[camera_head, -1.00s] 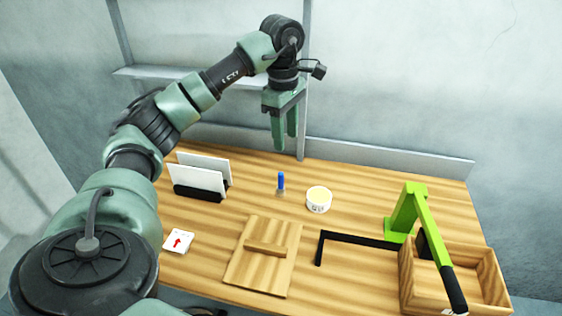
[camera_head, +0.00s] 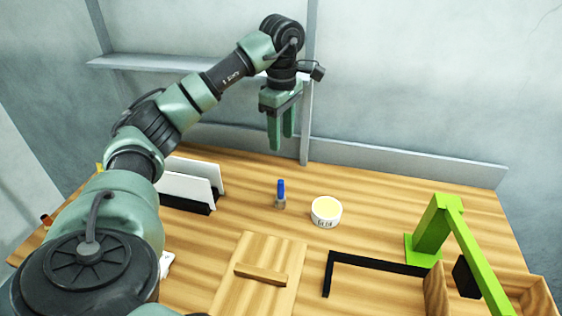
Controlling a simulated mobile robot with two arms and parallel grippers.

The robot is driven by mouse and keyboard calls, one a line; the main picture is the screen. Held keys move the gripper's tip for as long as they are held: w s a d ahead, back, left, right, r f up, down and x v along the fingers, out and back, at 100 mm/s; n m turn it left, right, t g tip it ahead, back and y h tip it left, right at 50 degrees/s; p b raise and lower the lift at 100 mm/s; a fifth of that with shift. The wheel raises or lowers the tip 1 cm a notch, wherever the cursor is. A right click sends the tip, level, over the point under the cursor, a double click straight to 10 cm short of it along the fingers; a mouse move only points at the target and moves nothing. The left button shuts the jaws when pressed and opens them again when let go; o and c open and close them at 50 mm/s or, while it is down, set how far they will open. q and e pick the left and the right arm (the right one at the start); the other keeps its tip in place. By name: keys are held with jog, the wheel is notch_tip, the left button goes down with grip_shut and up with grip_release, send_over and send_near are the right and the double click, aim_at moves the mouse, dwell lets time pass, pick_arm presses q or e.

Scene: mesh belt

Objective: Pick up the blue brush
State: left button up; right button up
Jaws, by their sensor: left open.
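The blue brush (camera_head: 281,190) stands upright on the wooden table, its blue part on top and a greyish part below. My left gripper (camera_head: 281,134) points down above and behind the brush in the picture, clear of it. Its two green fingers are apart with nothing between them. My right gripper does not show.
White panels in a black holder (camera_head: 186,203) stand to the left. A wooden board (camera_head: 275,252), a black L-shaped bar (camera_head: 375,263), a green stand (camera_head: 430,232) and a wooden box (camera_head: 540,298) lie nearer.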

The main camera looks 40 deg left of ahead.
pick_arm(q)
jog(key=b, duration=1)
send_over(281, 190)
jog(key=f, duration=1.1)
jog(key=shift+w+f, duration=0.2)
jog(key=shift+f, duration=0.2)
jog(key=shift+f+b, duration=0.35)
jog(key=shift+b, duration=0.05)
jog(key=shift+a+f, duration=0.1)
jog(key=shift+f, duration=1.25)
jog(key=f, duration=0.1)
jog(key=f+p, duration=0.1)
jog(key=f, duration=0.2)
jog(key=shift+w+a+f, duration=0.2)
jog(key=shift+a+f, duration=0.05)
jog(key=shift+a, duration=0.1)
jog(key=shift+f, duration=0.35)
grip_shut()
